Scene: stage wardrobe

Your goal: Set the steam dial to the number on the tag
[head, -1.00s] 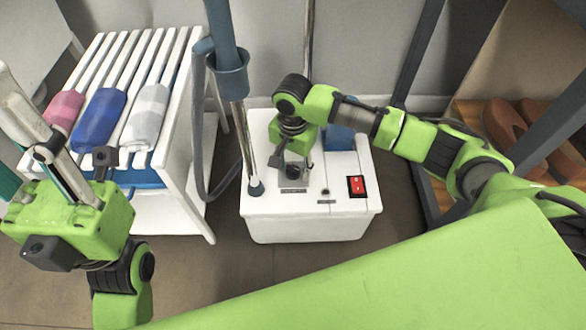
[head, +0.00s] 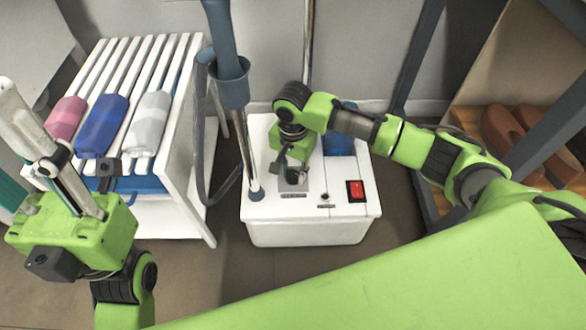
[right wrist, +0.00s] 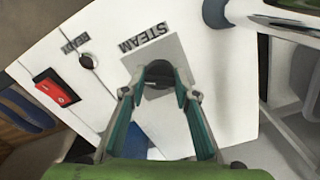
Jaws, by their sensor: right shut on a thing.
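The steam dial (right wrist: 157,70) is a dark round knob on a grey plate, beside the printed word STEAM, in the right wrist view. My right gripper (right wrist: 158,84) is shut on it, with one finger on each side. The fingers hide part of the dial, and I cannot read its setting. In the head view the dial (head: 293,178) sits on the white steamer base (head: 270,208), below my right gripper (head: 291,166). My left gripper (head: 62,165) is raised at the left, away from the steamer; its opening is unclear. I see no readable number tag.
A red switch (head: 356,190) and a small knob (right wrist: 88,61) marked READY are near the dial. A pole with a blue-grey holder (head: 231,82) rises from the base. A white slatted rack (head: 190,120) with rolled cloths stands left. Brown shoes (head: 510,135) lie right.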

